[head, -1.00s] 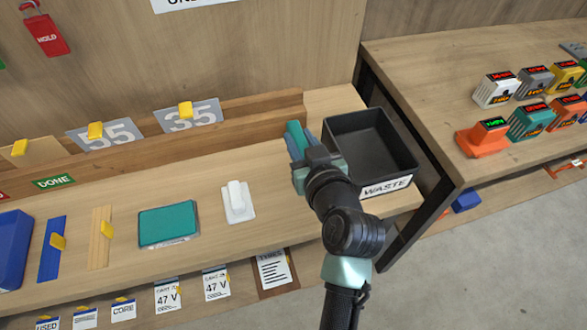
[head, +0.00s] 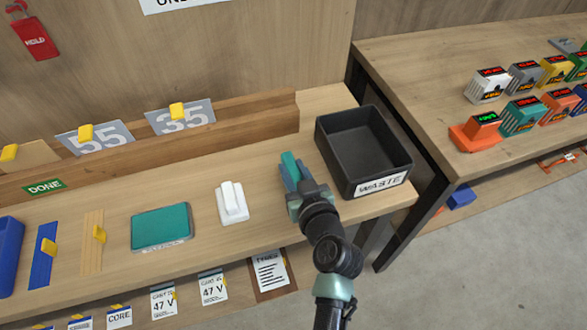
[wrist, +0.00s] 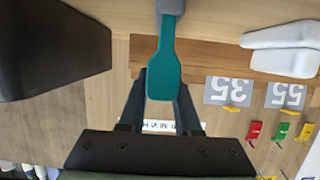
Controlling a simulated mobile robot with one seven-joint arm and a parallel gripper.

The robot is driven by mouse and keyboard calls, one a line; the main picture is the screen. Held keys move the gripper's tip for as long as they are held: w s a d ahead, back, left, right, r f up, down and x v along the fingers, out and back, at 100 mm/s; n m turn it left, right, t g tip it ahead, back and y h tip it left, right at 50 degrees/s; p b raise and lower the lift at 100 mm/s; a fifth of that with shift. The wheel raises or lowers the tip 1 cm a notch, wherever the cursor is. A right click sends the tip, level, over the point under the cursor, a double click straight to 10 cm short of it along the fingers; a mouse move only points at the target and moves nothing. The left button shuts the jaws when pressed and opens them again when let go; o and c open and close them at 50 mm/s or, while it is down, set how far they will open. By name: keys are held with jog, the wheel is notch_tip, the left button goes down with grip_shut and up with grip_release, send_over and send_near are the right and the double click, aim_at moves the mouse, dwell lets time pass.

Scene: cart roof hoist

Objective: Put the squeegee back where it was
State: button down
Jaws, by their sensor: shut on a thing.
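My gripper (head: 296,178) is shut on a teal tool with a broad flat part and a narrower neck, which I take to be the squeegee (head: 290,166). In the wrist view the squeegee (wrist: 163,78) sits between the two fingers (wrist: 160,90), its neck running away to a grey end at the top edge. In the head view the gripper is over the bench, left of the waste bin and right of the white block; the gripper hides part of the squeegee. I cannot tell whether the squeegee touches the bench.
The black waste bin (head: 388,172) stands close to the right of my gripper. The white block (head: 231,203) and a teal pad (head: 160,227) lie to the left on the bench (head: 262,160). A wooden ledge (head: 230,130) runs along the back. Another table (head: 430,75) stands at right.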

jog(key=shift+f, duration=0.2)
jog(key=c, duration=0.6)
grip_release()
jog(key=shift+r, duration=0.15)
